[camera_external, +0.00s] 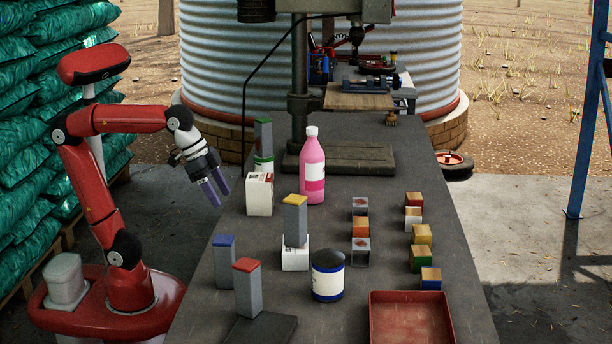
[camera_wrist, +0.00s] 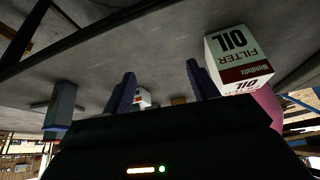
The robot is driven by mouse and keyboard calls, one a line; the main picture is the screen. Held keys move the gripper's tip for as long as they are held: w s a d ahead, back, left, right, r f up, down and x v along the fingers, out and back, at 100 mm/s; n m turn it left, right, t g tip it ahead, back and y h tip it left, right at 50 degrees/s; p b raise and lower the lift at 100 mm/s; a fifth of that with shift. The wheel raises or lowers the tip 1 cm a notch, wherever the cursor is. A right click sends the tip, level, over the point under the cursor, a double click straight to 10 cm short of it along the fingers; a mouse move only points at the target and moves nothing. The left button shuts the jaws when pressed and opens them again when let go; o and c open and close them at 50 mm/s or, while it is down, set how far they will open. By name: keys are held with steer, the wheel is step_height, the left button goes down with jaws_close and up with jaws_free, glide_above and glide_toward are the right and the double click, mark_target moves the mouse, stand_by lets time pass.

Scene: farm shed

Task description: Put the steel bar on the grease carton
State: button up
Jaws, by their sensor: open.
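Several grey upright bars with coloured tops stand in the external view, and I cannot tell which is the task's steel bar. A blue-topped bar (camera_external: 223,263) and a red-topped bar (camera_external: 247,290) are at front left. A yellow-topped bar (camera_external: 295,222) stands on a small white carton (camera_external: 295,259), perhaps the grease carton; its label is unreadable. A green-topped bar (camera_external: 264,137) stands on a can (camera_external: 263,163). My gripper (camera_external: 216,194) is open and empty, left of the table's edge. The wrist view shows a blue-ended bar (camera_wrist: 61,104) left of its fingers (camera_wrist: 158,85).
A white oil filter carton (camera_external: 259,197) stands near my gripper; it also shows in the wrist view (camera_wrist: 238,60). A pink bottle (camera_external: 312,170), a dark-lidded tin (camera_external: 327,278), several small blocks (camera_external: 361,228) and a red tray (camera_external: 376,320) share the table (camera_external: 390,195).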

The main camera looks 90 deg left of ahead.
steer(key=s+a+f+n, duration=0.1)
steer(key=s+a+f, duration=0.2)
steer(key=s+f, duration=0.5)
step_height(320, 180, down, 4)
steer(key=shift+s+r+y, duration=0.15)
steer(key=shift+s+y, duration=0.15)
steer(key=shift+s, duration=0.1)
